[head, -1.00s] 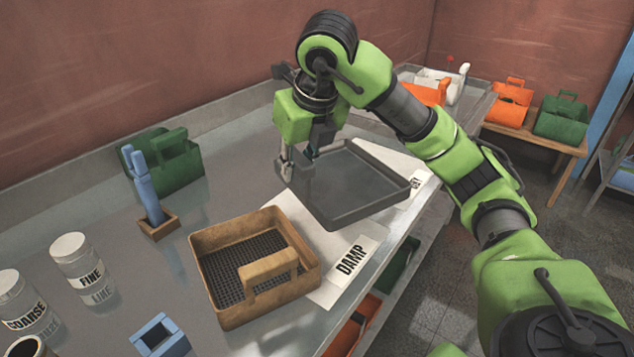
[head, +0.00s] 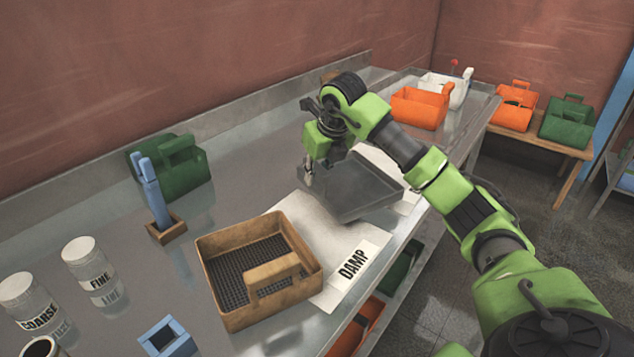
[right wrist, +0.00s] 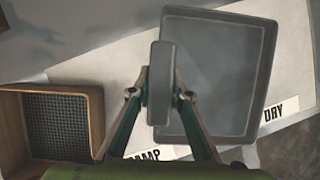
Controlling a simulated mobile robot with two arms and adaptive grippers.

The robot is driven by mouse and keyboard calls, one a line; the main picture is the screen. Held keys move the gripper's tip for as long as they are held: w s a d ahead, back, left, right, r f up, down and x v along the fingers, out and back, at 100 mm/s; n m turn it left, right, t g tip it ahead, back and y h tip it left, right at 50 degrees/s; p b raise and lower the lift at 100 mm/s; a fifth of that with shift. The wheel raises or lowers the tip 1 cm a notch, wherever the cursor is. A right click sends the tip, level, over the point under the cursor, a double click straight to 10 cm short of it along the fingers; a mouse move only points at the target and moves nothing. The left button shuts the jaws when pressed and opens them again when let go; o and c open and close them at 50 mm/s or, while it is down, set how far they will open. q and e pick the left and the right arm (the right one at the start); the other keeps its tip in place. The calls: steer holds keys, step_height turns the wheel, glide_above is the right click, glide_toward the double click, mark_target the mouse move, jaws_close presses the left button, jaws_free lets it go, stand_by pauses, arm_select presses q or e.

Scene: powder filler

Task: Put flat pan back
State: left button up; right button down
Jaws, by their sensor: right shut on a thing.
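The flat pan (head: 358,190) is a dark grey, shallow square tray. My right gripper (head: 308,172) is shut on its handle at the pan's left side in the head view. In the right wrist view the gripper's fingers (right wrist: 159,95) close on both sides of the upright bar handle, and the pan's floor (right wrist: 215,75) looks empty. The pan is over the pale mat near the DRY label (right wrist: 275,113); whether it touches the surface I cannot tell. The DAMP label (head: 353,262) lies nearer, on the mat. My left gripper is not in view.
A brown mesh-bottomed sieve box (head: 225,305) stands left of the DAMP label. A green carrier (head: 185,170), a holder with blue tools (head: 166,231) and COARSE and FINE jars (head: 88,262) stand further left. Orange (head: 420,108) and white carriers stand at the far end.

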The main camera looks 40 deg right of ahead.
mark_target(317, 188)
step_height(317, 188, down, 2)
steer(key=shift+f+p, duration=0.15)
steer(key=shift+p, duration=0.3)
steer(key=shift+d+f, duration=0.1)
steer(key=shift+f, duration=0.3)
steer(key=c, duration=1.9)
jaws_free()
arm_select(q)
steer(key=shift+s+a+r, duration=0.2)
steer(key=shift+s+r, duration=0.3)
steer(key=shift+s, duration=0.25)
arm_select(e)
steer(key=shift+s+r, duration=0.1)
steer(key=shift+r, duration=0.3)
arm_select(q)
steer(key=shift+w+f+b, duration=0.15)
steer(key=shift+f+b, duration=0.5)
arm_select(e)
steer(key=v, duration=1.1)
steer(key=shift+r, duration=0.1)
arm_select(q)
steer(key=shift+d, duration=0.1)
